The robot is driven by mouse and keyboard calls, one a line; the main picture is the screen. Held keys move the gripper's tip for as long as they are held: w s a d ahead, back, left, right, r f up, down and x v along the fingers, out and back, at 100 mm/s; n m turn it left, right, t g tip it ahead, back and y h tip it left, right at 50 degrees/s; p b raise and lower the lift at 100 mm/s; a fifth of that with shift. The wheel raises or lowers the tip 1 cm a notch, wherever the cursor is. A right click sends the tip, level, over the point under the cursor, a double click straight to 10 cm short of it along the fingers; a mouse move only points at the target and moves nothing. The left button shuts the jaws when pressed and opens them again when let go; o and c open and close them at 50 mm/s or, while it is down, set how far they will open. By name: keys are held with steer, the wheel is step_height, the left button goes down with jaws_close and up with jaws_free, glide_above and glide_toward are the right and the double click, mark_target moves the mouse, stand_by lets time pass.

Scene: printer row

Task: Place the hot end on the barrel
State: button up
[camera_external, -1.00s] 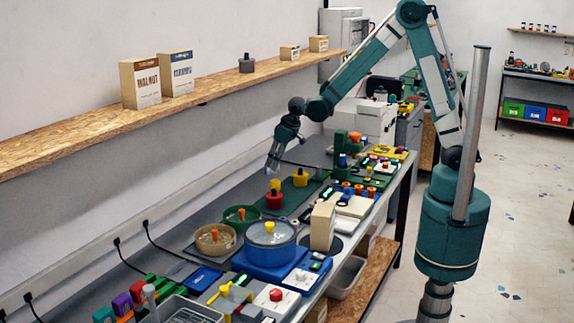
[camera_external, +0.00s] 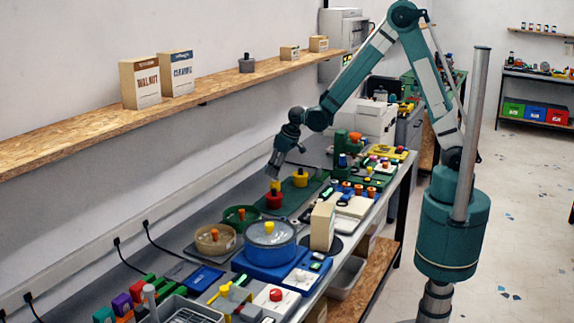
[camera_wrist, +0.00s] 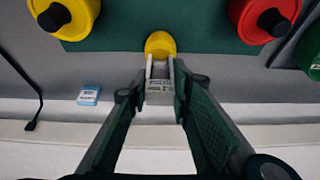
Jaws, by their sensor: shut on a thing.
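My gripper (camera_external: 271,174) is over the bench, pointing down. In the wrist view its fingertips (camera_wrist: 160,64) are shut on a small piece with a rounded yellow end (camera_wrist: 160,44), which I take to be the hot end. A red cylinder with a black peg (camera_wrist: 262,15) is on the right of it and a yellow cylinder with a black peg (camera_wrist: 66,16) on the left; both stand on a green mat (camera_wrist: 160,20). The external view shows the red cylinder (camera_external: 274,201) and the yellow cylinder (camera_external: 300,181). I cannot tell which thing is the barrel.
A green bowl (camera_external: 239,216), a tan bowl (camera_external: 215,238) and a blue pot (camera_external: 270,242) stand nearer on the bench. A green machine (camera_external: 343,150) stands beyond. The shelf (camera_external: 100,125) on the wall is above. A black cable (camera_wrist: 38,100) hangs by the wall.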

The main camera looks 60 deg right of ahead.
steer(key=shift+f, duration=0.2)
steer(key=o, duration=0.9)
steer(key=shift+r, duration=0.1)
steer(key=shift+r, duration=0.2)
steer(key=shift+p+v, duration=0.35)
steer(key=shift+v, duration=5.6)
